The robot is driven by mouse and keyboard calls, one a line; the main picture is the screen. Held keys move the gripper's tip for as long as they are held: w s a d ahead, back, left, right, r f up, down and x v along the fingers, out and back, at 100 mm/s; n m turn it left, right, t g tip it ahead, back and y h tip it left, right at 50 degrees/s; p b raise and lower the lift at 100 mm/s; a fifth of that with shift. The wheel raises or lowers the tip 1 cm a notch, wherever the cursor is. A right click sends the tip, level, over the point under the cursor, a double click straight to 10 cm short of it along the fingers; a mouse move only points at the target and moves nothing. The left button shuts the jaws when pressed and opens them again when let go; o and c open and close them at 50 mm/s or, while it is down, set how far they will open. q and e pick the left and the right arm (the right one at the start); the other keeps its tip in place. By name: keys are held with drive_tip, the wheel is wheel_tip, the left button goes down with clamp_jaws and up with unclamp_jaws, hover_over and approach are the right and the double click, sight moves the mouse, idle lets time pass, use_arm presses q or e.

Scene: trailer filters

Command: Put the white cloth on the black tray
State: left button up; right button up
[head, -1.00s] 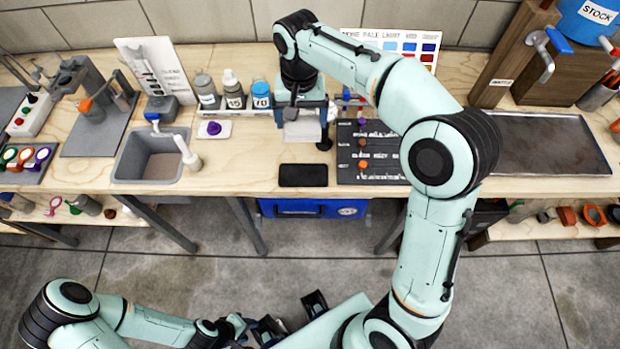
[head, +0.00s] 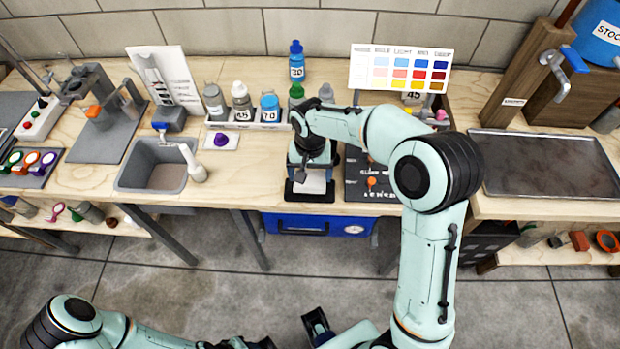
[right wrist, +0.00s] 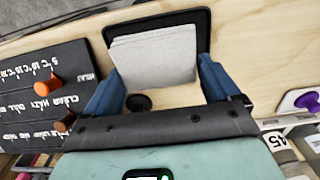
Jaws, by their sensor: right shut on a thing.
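The white cloth (head: 313,183), a folded flat square, is between the blue fingers of my right gripper (head: 311,172). In the right wrist view the cloth (right wrist: 155,55) has a finger at each side, and my right gripper (right wrist: 160,68) is shut on it. The small black tray (head: 290,191) lies at the front edge of the bench, under the cloth. Its dark rim (right wrist: 201,20) shows beyond the cloth in the right wrist view. I cannot tell whether the cloth touches the tray. My left gripper is partly cut off at the bottom edge, and its jaws are unclear.
A dark board with pegs (head: 357,180) stands close right of the tray. Several bottles in a rack (head: 250,125) stand behind, with a purple knob on a white card (head: 222,140) to the left. A grey sink (head: 150,180) is further left. A metal sheet (head: 545,165) lies right.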

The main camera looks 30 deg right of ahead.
sight(310, 175)
drive_tip(key=shift+f, duration=1.65)
drive_tip(key=shift+f, duration=0.1)
drive_tip(key=o, duration=0.7)
drive_tip(key=shift+o, duration=0.2)
drive_tip(key=shift+r, duration=0.4)
wheel_tip(310, 175, up, 12)
drive_tip(key=shift+f+p, duration=0.2)
drive_tip(key=shift+p, duration=0.35)
